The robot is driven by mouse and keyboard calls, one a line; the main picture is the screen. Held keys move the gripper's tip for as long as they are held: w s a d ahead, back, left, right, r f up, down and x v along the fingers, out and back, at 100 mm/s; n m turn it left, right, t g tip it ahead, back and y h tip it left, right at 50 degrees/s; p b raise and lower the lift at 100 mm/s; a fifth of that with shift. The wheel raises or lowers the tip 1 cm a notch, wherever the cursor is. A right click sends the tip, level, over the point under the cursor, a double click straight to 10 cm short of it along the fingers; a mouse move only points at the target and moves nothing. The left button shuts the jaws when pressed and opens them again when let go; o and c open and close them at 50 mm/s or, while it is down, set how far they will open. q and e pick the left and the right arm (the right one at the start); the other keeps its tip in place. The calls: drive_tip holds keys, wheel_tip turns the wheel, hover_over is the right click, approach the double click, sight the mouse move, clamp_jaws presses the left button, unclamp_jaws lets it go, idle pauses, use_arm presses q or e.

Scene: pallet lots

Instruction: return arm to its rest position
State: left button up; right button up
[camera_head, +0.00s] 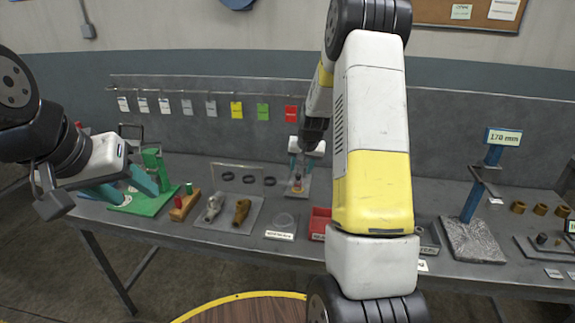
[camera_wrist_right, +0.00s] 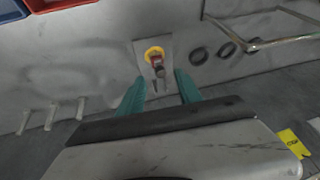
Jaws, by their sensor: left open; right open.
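My right arm reaches forward over the workbench (camera_head: 300,235) in the head view. My right gripper (camera_head: 306,162) is at the back middle of the bench, pointing down, its teal fingers apart. In the right wrist view the open gripper (camera_wrist_right: 160,92) has nothing between its fingertips. Just beyond them is a small grey plate (camera_wrist_right: 142,46) with a yellow ring and a reddish-grey upright piece (camera_wrist_right: 157,64). My left gripper (camera_head: 124,186) is open at the left end of the bench, near a green fixture (camera_head: 135,202). I cannot tell if it touches the fixture.
A tray with two castings (camera_head: 230,222), a wooden block with pegs (camera_head: 185,206) and a red bin (camera_head: 319,222) stand on the bench. A thin metal frame with dark rings (camera_head: 249,179) is left of my right gripper. A 170 mm post (camera_head: 470,203) stands at right.

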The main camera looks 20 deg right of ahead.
drive_tip(key=shift+r, duration=0.1)
drive_tip(key=s+a+r+n+y, duration=0.1)
drive_tip(key=s+a+r, duration=0.2)
drive_tip(key=s+r, duration=0.4)
drive_tip(key=s+a+r+n, duration=0.1)
drive_tip(key=s+a+r, duration=0.4)
drive_tip(key=r, duration=0.5)
drive_tip(key=s+a+r+n, duration=0.1)
drive_tip(key=s+a+r, duration=0.1)
drive_tip(key=s, duration=0.9)
drive_tip(key=s+a+r+n+t+y, duration=0.1)
drive_tip(key=s+a+r, duration=0.1)
drive_tip(key=s, duration=0.9)
drive_tip(key=shift+s+r+n, duration=0.3)
drive_tip(key=shift+s+r, duration=0.05)
drive_tip(key=shift+r, duration=0.35)
drive_tip(key=shift+a, duration=0.1)
